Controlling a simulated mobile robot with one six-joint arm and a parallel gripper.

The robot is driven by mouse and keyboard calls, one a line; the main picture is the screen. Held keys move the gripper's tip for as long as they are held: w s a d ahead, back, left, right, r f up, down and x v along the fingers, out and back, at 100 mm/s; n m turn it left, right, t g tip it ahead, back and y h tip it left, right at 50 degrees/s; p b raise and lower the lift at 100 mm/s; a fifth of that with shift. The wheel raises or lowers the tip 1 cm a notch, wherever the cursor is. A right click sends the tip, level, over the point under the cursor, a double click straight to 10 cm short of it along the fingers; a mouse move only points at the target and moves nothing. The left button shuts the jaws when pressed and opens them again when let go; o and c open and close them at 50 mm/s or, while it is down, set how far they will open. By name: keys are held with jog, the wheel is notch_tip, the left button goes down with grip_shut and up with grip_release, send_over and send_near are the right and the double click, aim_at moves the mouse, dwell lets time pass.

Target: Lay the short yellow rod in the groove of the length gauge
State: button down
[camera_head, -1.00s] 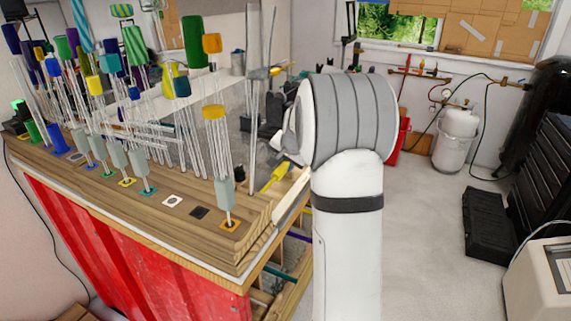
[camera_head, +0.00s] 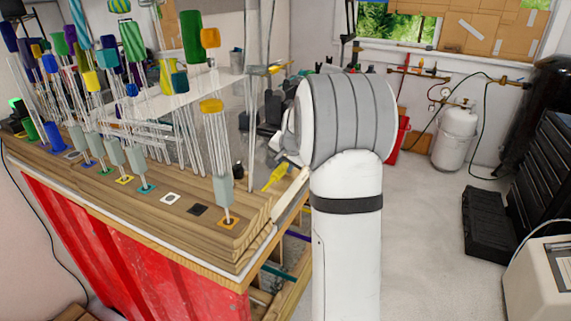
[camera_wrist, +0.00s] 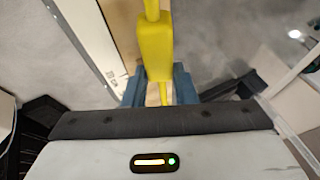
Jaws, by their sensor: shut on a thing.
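A yellow piece with a wide block and narrower ends, which I take as the short yellow rod, is in the wrist view (camera_wrist: 153,48). My gripper (camera_wrist: 158,92), with blue fingers, is shut on its near narrow end. In the head view the yellow piece (camera_head: 274,178) shows by the right end of the wooden bench, just below the dark wrist of my arm. My fingers are largely hidden there. I cannot make out the length gauge or its groove for certain in either view.
Several clear upright rods with coloured caps crowd the wooden bench (camera_head: 150,215). Coloured square marks line the front of the bench. Open floor (camera_head: 430,240) lies to the right, with a black case (camera_head: 487,224) beyond.

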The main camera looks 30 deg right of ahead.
jog(key=shift+f+b, duration=0.4)
jog(key=c, duration=1.1)
grip_release()
